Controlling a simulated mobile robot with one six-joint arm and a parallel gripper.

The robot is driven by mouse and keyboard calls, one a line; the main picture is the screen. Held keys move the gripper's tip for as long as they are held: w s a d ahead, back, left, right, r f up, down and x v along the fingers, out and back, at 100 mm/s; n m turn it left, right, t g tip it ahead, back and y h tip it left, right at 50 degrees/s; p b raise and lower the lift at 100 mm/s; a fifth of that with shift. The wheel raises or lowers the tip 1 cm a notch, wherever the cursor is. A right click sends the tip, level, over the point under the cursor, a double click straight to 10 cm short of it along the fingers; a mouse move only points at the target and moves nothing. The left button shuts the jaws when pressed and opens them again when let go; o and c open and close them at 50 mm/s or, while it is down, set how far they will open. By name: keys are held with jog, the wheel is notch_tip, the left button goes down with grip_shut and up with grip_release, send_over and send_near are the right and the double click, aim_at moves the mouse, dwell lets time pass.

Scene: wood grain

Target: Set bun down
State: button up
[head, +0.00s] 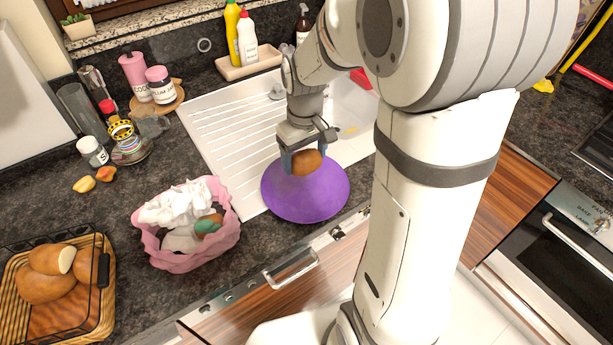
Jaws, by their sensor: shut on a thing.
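A brown bun (308,162) is between the fingers of my gripper (304,165) in the head view. The gripper is shut on it and points down. The bun shows just over the far part of a purple round plate or bowl (310,197). I cannot tell whether the bun touches the purple surface. The purple thing sits at the front edge of the white sink drainboard (225,115), partly over the dark counter. The gripper fingers hide part of the bun.
A pink basket (163,258) with white cloth stands left of the purple thing. A wire basket (100,312) with several buns is at the lower left. Jars, bottles and a soap tray (232,72) line the back. My arm hides part of the sink.

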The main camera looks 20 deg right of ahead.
aim_at(305, 188)
notch_tip(305, 188, down, 7)
jog(key=shift+f, duration=0.2)
dwell(0.3)
jog(key=shift+f, duration=0.2)
jog(key=o, duration=1)
jog(key=shift+r, duration=0.1)
jog(key=shift+c, duration=0.2)
